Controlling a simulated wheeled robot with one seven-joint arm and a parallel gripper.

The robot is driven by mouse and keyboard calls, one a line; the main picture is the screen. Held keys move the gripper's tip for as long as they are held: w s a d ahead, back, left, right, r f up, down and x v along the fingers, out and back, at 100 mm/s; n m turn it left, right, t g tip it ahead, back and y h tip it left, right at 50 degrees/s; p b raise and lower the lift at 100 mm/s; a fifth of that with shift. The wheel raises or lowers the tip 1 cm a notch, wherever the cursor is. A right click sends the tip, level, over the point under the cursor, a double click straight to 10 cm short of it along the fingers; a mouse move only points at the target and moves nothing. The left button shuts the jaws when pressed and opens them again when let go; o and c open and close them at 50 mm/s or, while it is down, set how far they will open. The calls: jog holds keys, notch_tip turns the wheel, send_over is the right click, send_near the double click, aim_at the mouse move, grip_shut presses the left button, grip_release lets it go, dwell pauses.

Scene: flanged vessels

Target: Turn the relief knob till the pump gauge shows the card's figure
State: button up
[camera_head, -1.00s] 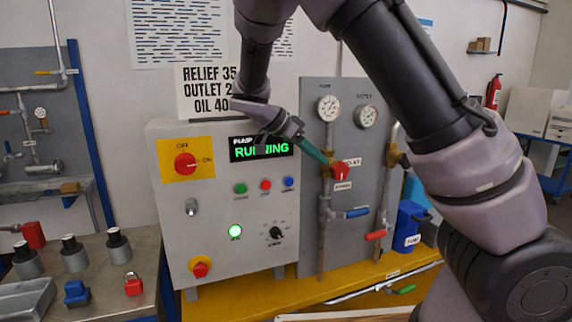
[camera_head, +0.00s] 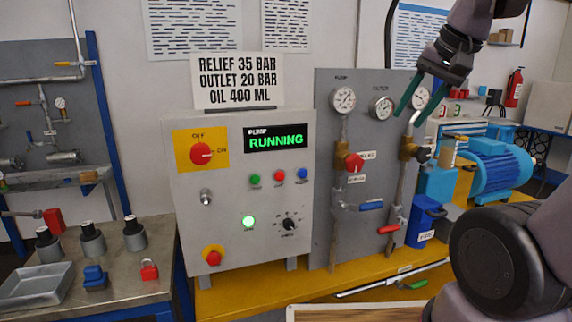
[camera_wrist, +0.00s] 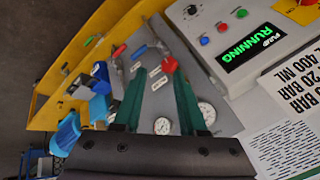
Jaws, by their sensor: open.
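The red relief knob (camera_head: 354,161) sits on a brass valve on the grey panel, below the pump gauge (camera_head: 343,99). The gauge has a white dial; its needle is too small to read surely. The card (camera_head: 237,79) on the control box reads relief 35 bar, outlet 20 bar, oil 400 ml. My gripper (camera_head: 412,95) is open and empty, with green fingers, up and right of the knob and apart from it. In the wrist view the knob (camera_wrist: 171,65) shows near the fingertips, and the pump gauge (camera_wrist: 207,113) lies beside one finger.
The control box shows RUNNING on its display (camera_head: 276,138). A filter gauge (camera_head: 381,107) and another gauge (camera_head: 420,97) are to the right. Blue (camera_head: 371,206) and red (camera_head: 388,229) lever handles sit below. A blue motor (camera_head: 497,168) stands at the right.

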jog(key=shift+s+d+r+n+t, duration=0.1)
jog(key=shift+s+r+n+t, duration=0.2)
jog(key=shift+s, duration=0.2)
jog(key=shift+s+r+n+t, duration=0.2)
jog(key=shift+s+t, duration=0.2)
jog(key=shift+s, duration=0.05)
jog(key=shift+w, duration=0.1)
dwell(2.0)
jog(key=m+g+y, duration=0.2)
jog(key=m+g, duration=0.7)
jog(key=m, duration=0.1)
send_over(355, 154)
jog(key=w+d, duration=0.1)
jog(key=d, duration=0.3)
notch_tip(355, 154, down, 8)
jog(key=x, duration=1)
jog(key=shift+w+a+f, duration=0.15)
jog(key=shift+w+f, duration=0.05)
jog(key=shift+f, duration=0.05)
grip_shut()
